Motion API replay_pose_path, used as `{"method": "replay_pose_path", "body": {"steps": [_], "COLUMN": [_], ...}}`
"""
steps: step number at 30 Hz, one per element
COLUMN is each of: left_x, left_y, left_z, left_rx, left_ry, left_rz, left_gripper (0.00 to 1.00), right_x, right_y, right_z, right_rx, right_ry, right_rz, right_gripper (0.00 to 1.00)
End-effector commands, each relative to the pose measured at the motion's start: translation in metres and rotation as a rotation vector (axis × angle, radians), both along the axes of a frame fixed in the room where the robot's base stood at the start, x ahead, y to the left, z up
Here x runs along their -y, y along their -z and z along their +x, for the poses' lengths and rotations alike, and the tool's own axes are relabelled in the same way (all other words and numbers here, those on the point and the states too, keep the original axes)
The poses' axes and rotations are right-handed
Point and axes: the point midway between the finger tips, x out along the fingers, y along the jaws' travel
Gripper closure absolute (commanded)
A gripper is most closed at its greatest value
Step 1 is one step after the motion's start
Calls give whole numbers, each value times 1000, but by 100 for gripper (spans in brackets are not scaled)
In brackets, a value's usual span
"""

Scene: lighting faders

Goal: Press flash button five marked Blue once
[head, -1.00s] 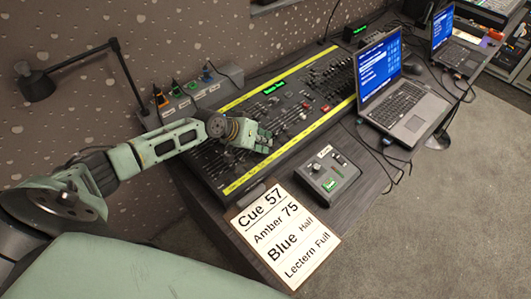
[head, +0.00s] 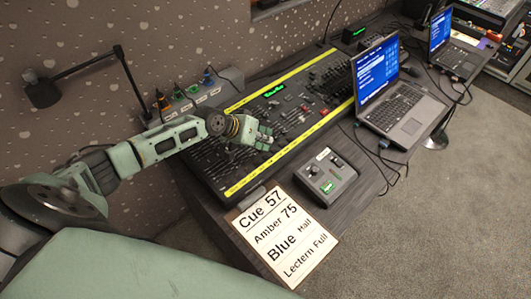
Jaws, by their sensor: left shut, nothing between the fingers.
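The lighting console (head: 215,166) is a long dark desk with rows of faders, small buttons and yellow label strips along its front and back edges. My left gripper (head: 267,138) is shut and empty. It is over the console's middle-left part, close above the front rows; I cannot tell whether it touches them. The flash button marked Blue cannot be picked out at this size, and the gripper hides part of the rows. My right gripper is not in view.
A cue card (head: 283,238) reading Cue 57, Amber 75, Blue Half, Lectern Full lies in front. A small control box (head: 326,175) stands beside it. An open laptop (head: 392,95) is at the right, with cables. A desk lamp (head: 42,91) is at the left.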

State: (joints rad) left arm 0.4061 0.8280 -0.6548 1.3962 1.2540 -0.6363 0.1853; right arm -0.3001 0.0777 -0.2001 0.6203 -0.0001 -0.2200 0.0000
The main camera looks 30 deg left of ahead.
Motion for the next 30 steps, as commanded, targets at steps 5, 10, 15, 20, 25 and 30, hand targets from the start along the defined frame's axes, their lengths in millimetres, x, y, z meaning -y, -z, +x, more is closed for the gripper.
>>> {"method": "replay_pose_path", "body": {"steps": [5,10,15,20,25,30], "left_x": [2,3,3,3,3,3], "left_y": [-24,-30,-28,-28,-28,-28], "left_z": [-1,-1,-1,-1,-1,-1], "left_rx": [0,-1,0,0,0,0], "left_ry": [0,0,0,0,0,0], "left_rz": [-1,-1,0,0,0,0], "left_gripper": [100,100,100,100,100,100], "right_x": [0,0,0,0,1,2], "right_y": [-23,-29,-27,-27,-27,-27], "right_z": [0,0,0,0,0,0], "right_rx": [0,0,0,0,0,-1], "right_ry": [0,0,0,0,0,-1], "right_rz": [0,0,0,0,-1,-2], "right_gripper": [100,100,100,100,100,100]}}
